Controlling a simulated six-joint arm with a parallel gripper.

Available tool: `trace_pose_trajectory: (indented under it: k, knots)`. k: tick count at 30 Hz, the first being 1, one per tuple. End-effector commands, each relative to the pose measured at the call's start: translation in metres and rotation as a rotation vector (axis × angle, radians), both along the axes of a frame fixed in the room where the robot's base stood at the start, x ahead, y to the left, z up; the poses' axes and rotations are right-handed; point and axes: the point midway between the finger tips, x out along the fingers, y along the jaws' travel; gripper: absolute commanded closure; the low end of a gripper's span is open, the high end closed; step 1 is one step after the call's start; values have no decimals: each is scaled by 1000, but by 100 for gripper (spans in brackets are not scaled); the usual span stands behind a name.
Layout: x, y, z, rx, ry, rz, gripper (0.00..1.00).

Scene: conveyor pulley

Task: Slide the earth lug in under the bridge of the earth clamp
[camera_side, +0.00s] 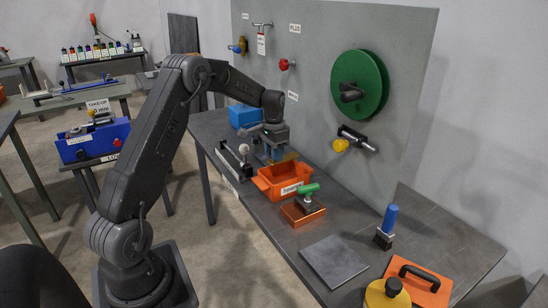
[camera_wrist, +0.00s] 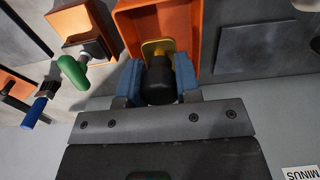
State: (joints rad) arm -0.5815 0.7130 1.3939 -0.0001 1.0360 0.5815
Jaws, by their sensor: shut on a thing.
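My gripper (camera_side: 272,150) is shut on the earth lug, with its blue fingers (camera_wrist: 158,85) on both sides of the lug's black body (camera_wrist: 160,82). The lug's flat brass tongue (camera_wrist: 157,47) points away from my wrist, in front of the orange bin. What looks like the earth clamp is a copper block (camera_side: 302,213) with a green handle (camera_side: 309,189) on the bench, right of the bin in the side view. In the wrist view the clamp (camera_wrist: 82,24) is at upper left, apart from the lug. The gap under its bridge cannot be made out.
The orange bin (camera_side: 265,186) stands close by my gripper. A dark rail fixture (camera_side: 232,165) is left of it. The wall panel (camera_side: 320,80) rises behind the bench.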

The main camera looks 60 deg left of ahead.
Motion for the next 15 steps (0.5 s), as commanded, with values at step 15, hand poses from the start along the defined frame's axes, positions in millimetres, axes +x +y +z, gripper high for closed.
trace_pose_trajectory:
  k: [15]
  knots:
    - [-39, -69, 40, 1, -2, -4, 95]
